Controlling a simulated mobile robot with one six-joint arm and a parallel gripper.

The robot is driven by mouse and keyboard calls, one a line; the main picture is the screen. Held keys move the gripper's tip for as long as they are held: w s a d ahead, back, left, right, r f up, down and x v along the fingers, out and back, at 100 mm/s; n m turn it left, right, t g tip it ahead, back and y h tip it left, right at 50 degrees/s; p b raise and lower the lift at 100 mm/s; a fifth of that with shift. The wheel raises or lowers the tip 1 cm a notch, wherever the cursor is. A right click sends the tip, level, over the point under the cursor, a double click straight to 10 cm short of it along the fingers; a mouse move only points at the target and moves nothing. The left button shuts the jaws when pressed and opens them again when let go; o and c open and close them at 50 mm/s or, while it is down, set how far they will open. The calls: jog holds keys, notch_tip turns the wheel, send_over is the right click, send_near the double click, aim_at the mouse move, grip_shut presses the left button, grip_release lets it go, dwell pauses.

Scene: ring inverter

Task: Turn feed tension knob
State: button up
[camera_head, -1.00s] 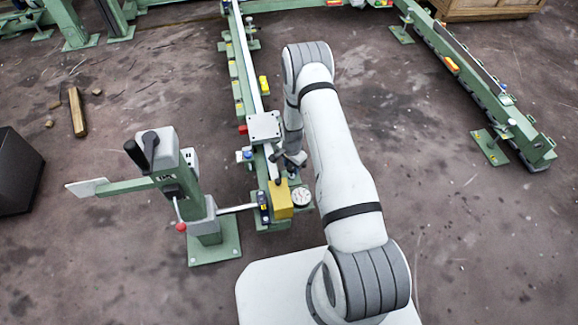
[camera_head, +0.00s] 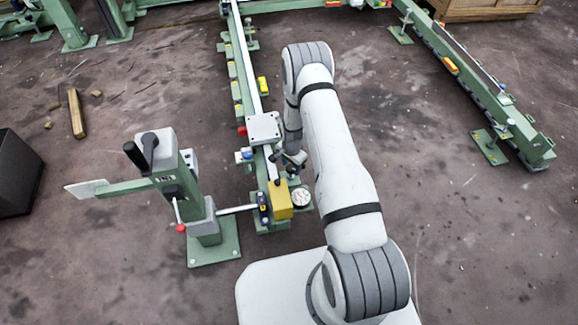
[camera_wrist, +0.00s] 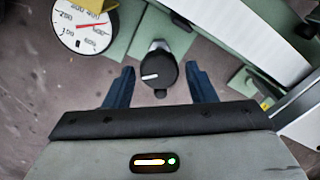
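A black round knob (camera_wrist: 159,72) with a white pointer line sits near the centre of the wrist view, on a light metal stem fixed to a green part. The pointer line points left, nearly level. My gripper (camera_wrist: 159,82) is open, its two dark blue fingers spread to the left and right of the knob with visible gaps. It holds nothing. How far the fingertips reach along the knob's depth I cannot tell. In the head view my gripper (camera_head: 291,166) is low over the green rail's near end, and my wrist hides the knob there.
A white dial gauge (camera_wrist: 84,27) with a red needle is close by at upper left in the wrist view. In the head view a yellow block (camera_head: 281,199) stands beside it. A green crank post (camera_head: 196,202) stands to the left.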

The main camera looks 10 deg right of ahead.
jog(key=shift+o, duration=0.8)
jog(key=shift+s+a, duration=0.1)
notch_tip(320, 180, up, 8)
jog(key=shift+f+p, duration=0.15)
jog(key=shift+p, duration=0.95)
